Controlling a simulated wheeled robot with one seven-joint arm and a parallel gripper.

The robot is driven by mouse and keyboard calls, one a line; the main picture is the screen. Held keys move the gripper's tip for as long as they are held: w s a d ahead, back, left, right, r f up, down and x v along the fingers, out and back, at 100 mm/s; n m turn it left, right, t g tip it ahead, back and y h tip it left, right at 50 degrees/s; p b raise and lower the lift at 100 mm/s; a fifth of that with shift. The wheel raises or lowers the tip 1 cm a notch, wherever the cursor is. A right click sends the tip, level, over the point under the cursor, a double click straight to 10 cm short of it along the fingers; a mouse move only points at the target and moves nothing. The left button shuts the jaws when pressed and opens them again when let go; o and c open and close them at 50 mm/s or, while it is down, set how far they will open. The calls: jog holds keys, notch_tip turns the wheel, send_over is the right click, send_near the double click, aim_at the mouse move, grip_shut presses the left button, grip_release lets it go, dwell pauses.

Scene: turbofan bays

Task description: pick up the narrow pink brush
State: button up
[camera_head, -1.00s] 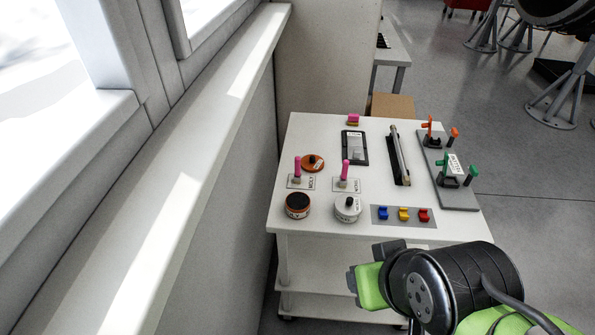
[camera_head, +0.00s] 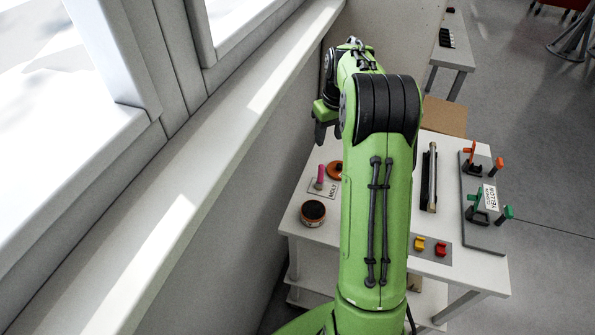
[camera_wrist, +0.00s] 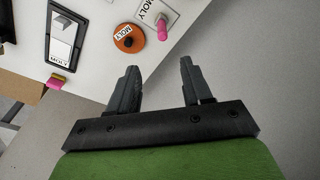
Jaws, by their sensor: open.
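A slim pink brush handle (camera_head: 320,175) stands upright by a white label card on the left side of the white table. In the wrist view the pink brush (camera_wrist: 162,28) shows at the top, partly over the card reading MOLY. My gripper (camera_wrist: 158,75) is open and empty, with bare floor between and beyond its fingers. A second pink handle seen earlier is hidden behind my arm.
The white table (camera_head: 292,222) stands beside the window wall (camera_head: 235,165). An orange lid (camera_wrist: 128,38) lies by the brush, and an open orange tin (camera_head: 313,212) nearby. A pink-yellow block (camera_wrist: 56,82) sits near the edge. A grey rack (camera_head: 482,215) is at right.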

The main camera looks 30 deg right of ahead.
aim_at(322, 165)
jog(key=f, duration=0.3)
jog(key=f+b, duration=0.1)
jog(key=f, duration=0.2)
jog(key=w+f, duration=0.1)
jog(key=f, duration=0.3)
jog(key=shift+w+f, duration=0.1)
jog(key=f, duration=0.5)
jog(key=shift+w+a, duration=0.2)
jog(key=shift+w, duration=0.05)
jog(key=shift+w+f, duration=0.1)
jog(key=shift+f, duration=0.3)
jog(key=shift+r, duration=0.1)
jog(key=shift+c, duration=0.6)
grip_shut()
